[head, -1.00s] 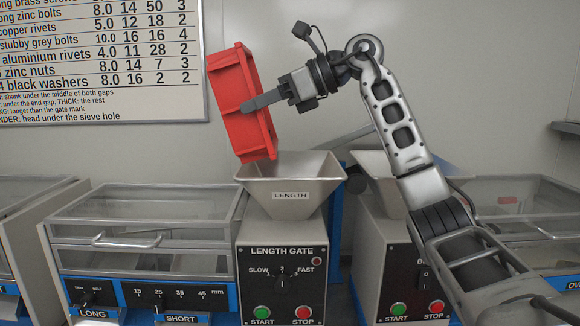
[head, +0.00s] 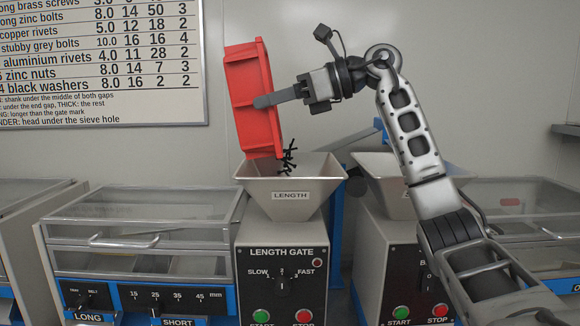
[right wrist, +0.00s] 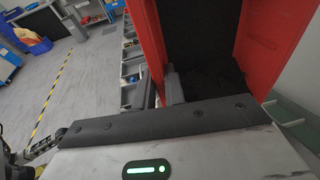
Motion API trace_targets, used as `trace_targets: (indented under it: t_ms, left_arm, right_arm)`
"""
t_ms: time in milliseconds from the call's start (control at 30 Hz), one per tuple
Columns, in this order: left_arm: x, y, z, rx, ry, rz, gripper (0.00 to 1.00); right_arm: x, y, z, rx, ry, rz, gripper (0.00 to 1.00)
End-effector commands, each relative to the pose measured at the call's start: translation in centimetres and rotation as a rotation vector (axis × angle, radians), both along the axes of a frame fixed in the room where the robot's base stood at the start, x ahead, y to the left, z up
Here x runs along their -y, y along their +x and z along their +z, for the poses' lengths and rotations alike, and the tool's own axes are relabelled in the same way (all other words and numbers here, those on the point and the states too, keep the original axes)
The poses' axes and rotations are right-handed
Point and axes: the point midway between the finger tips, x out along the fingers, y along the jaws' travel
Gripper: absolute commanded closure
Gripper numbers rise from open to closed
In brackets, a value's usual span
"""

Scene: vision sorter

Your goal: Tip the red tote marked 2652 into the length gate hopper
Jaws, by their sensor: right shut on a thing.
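The red tote (head: 250,97) is tipped steeply, its lower end just above the length gate hopper. My right gripper (head: 268,101) is shut on its side wall. Several small black pieces (head: 288,160) are falling from its lower end over the hopper. The hopper (head: 290,187), a grey metal funnel labelled LENGTH, stands on the length gate machine (head: 283,262). In the right wrist view the tote (right wrist: 272,38) fills the upper right, with dark contents inside. The number on the tote does not show. My left gripper is not in view.
A clear-lidded bin unit (head: 140,238) stands left of the length gate. A second hopper machine (head: 405,270) stands close on the right, behind my right arm. A printed chart (head: 110,60) hangs on the wall at upper left.

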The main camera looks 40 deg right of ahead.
Motion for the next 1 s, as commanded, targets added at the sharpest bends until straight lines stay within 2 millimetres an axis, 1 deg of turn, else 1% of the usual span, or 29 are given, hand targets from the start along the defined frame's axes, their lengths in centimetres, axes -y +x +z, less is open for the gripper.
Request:
trace_targets:
  t_ms: [200, 700, 1000]
  left_arm:
    - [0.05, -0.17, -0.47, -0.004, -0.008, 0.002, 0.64]
    - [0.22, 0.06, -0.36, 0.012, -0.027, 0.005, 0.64]
    - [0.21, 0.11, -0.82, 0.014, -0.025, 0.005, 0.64]
  right_arm:
    - [0.20, -0.19, 0.15, 0.024, 0.021, 0.001, 1.00]
    - [0.60, -0.53, 0.20, 0.054, 0.060, 0.005, 1.00]
    - [0.85, -0.73, 0.21, 0.073, 0.085, 0.006, 1.00]
